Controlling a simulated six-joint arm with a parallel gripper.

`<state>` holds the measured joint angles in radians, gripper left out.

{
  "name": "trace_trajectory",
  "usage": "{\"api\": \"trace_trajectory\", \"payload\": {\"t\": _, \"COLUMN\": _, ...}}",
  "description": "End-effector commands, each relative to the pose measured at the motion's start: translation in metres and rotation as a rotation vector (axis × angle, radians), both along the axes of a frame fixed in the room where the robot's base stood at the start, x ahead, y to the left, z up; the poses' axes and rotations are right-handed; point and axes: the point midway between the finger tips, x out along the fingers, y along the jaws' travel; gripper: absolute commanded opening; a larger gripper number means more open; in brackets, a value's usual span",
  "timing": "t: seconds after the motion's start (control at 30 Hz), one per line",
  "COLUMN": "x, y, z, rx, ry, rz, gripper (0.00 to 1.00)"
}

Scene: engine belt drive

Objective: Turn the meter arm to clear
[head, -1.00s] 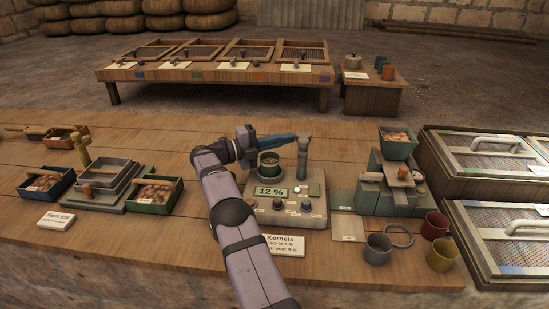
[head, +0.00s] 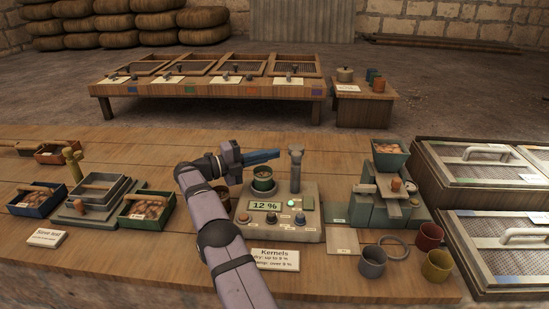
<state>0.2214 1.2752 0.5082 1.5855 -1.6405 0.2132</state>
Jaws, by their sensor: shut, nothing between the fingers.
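The meter (head: 275,225) is a pale box on the bench with a display reading 12 %, a lit green button and several knobs. A dark cup with a green band (head: 263,184) stands on its back left. The meter arm (head: 295,172) is a grey upright post with a thicker head at the meter's back right. My gripper (head: 278,154) is shut and empty. Its blue fingers point right, above and behind the cup, with a small gap in the picture to the post's head. Which way the head points is hard to tell.
A mill with a hopper (head: 390,155) stands right of the meter, with mugs (head: 373,262) in front. A label card (head: 275,259) lies before the meter. Sieves and trays (head: 145,209) are at left; a brown cup (head: 222,198) is beside my arm. Screened boxes (head: 505,245) fill the right.

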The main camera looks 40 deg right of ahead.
Motion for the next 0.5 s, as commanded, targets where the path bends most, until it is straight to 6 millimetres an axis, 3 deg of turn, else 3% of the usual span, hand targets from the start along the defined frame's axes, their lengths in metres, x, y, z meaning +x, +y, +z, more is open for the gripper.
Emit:
{"api": "trace_trajectory", "payload": {"t": 0.13, "x": 0.008, "y": 0.024, "z": -0.001, "rx": 0.0, "ry": 0.0, "rz": 0.004, "gripper": 0.0}}
{"api": "trace_trajectory", "payload": {"t": 0.5, "x": 0.014, "y": 0.045, "z": 0.0, "rx": -0.001, "ry": 0.0, "rz": 0.004, "gripper": 0.0}}
